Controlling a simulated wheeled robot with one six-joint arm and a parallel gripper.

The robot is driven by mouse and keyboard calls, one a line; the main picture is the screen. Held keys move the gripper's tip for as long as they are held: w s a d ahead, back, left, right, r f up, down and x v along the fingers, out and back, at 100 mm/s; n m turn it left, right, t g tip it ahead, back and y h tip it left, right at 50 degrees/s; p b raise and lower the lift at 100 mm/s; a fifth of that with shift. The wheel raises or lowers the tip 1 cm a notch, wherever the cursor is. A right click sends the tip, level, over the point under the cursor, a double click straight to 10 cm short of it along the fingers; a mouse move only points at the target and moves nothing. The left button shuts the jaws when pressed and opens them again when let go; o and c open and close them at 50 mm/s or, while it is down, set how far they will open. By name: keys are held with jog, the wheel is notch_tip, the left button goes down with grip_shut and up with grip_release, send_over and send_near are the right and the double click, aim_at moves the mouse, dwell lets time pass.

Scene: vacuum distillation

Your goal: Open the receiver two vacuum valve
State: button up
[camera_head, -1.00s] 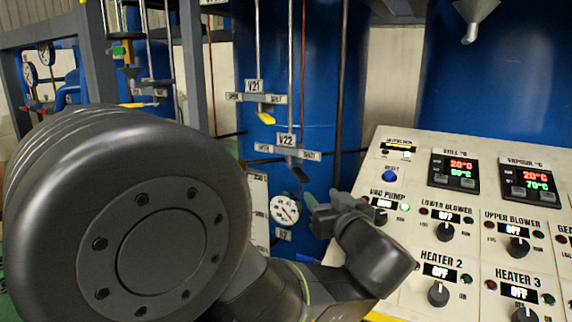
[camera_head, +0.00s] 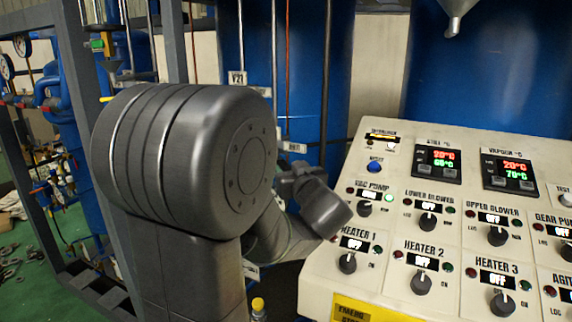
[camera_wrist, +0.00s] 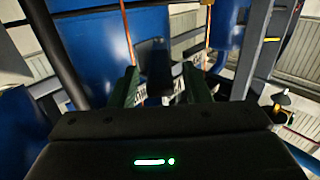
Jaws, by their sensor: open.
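The tag V21 (camera_head: 237,77) shows on the blue column in the head view. The valve under it and most of the lower valve are hidden behind my arm. Part of the lower valve's plate (camera_head: 292,147) shows just right of my arm. My gripper (camera_head: 287,178) is below that plate, small and partly hidden. In the wrist view my gripper (camera_wrist: 160,88) is open, with dark green fingers. A dark blocky piece (camera_wrist: 153,60) and part of a lettered white plate (camera_wrist: 178,84) show between and beyond the fingers. I cannot tell which valve this is or whether anything touches.
A white control panel (camera_head: 394,180) with knobs and displays stands close to the right of my gripper. Blue columns (camera_head: 380,60) and a grey frame (camera_head: 65,120) stand behind and left. A yellow-capped bottle (camera_head: 258,306) is low in front.

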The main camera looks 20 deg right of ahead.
jog(key=shift+w, duration=1)
grip_shut()
